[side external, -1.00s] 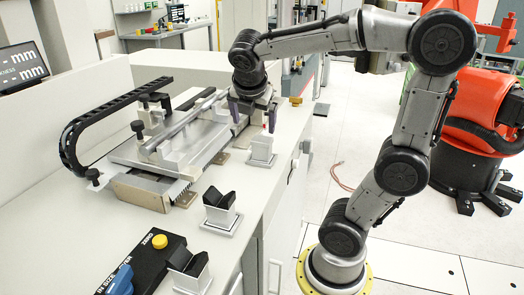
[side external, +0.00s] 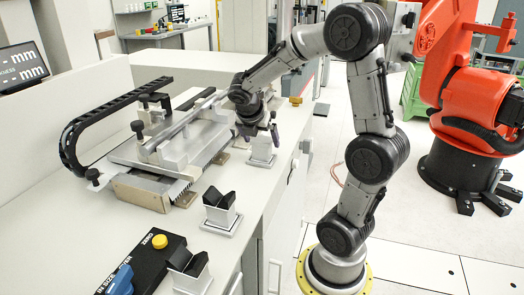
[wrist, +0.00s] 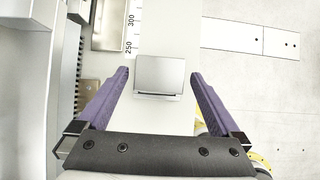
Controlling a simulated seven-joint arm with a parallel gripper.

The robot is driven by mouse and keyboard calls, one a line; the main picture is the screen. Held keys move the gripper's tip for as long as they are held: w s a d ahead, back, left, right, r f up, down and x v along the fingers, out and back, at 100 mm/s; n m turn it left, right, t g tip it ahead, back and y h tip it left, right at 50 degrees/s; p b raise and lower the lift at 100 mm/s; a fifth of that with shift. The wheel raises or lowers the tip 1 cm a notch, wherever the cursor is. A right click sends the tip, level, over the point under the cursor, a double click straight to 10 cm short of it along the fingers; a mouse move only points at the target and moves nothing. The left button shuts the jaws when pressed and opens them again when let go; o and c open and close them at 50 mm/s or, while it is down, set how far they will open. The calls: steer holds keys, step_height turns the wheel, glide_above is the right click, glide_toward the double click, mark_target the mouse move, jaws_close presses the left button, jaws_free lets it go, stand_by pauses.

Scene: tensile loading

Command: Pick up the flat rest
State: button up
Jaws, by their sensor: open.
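A small pale grey block with a flat square top, which looks like the flat rest (wrist: 160,74), sits on the bench. It stands between my fingertips in the wrist view. In the side external view the pale block (side external: 262,151) is directly below my gripper (side external: 260,135), its top partly hidden by the fingers. My gripper (wrist: 161,76) is open, with one purple finger on each side of the block and a visible gap to each. I cannot tell how far the fingertips are above or beside it.
Two similar pale stands with black angled tops, one (side external: 221,211) and another (side external: 189,270), sit nearer the camera. A metal measuring fixture (side external: 155,180) with a black cable chain (side external: 95,120) is to the left. A black control box (side external: 160,255) is at front. The bench edge is close on the right.

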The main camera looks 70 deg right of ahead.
mark_target(262, 139)
steer(key=shift+x, duration=2.4)
steer(key=shift+d+r, duration=0.15)
jaws_close()
steer(key=shift+w+r, duration=0.1)
steer(key=shift+r, duration=0.05)
